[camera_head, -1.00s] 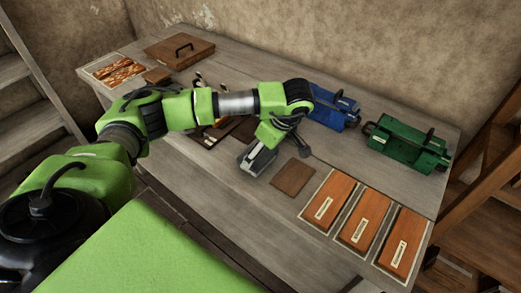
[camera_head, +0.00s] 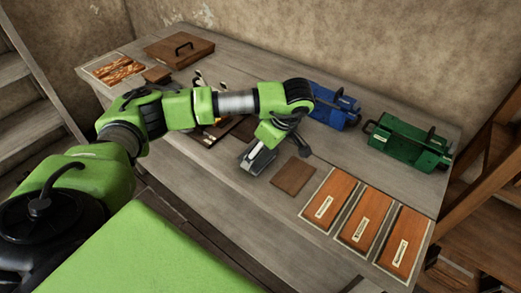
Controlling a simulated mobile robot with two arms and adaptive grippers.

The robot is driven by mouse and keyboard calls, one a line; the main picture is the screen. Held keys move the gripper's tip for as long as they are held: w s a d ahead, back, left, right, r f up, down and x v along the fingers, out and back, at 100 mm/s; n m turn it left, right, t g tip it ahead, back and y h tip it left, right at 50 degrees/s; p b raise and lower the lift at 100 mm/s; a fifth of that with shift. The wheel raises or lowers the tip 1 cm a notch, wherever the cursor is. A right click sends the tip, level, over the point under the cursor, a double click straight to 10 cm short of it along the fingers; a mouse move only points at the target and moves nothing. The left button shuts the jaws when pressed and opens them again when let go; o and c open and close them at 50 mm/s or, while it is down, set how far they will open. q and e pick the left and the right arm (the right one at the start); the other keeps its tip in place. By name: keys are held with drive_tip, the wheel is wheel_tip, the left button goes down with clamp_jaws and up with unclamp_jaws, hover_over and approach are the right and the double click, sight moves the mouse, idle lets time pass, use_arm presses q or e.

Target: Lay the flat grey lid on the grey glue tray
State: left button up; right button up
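My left arm reaches in from the left over the bench. Its gripper (camera_head: 283,140) points down at the bench's front half. A small grey piece with a pale flat top (camera_head: 257,160) is at the gripper's left side, partly covered by the wrist. I cannot tell whether it is the glue tray, the lid or both together, or whether the fingers touch it. A dark finger shows to the right of the wrist, but the grip itself is hidden. My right gripper is not in view.
A brown square plate (camera_head: 293,176) lies close to the gripper. Three orange-brown panels (camera_head: 366,224) lie at front right. Blue (camera_head: 334,107) and green (camera_head: 409,144) cases stand behind. A brown handled box (camera_head: 179,50) is at back left. Brushes and dark pieces lie partly behind my arm.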

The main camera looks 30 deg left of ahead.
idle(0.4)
use_arm(q)
drive_tip(key=o, duration=1.2)
drive_tip(key=shift+o, duration=0.8)
drive_tip(key=shift+r+p, duration=1.95)
drive_tip(key=shift+r, duration=1.6)
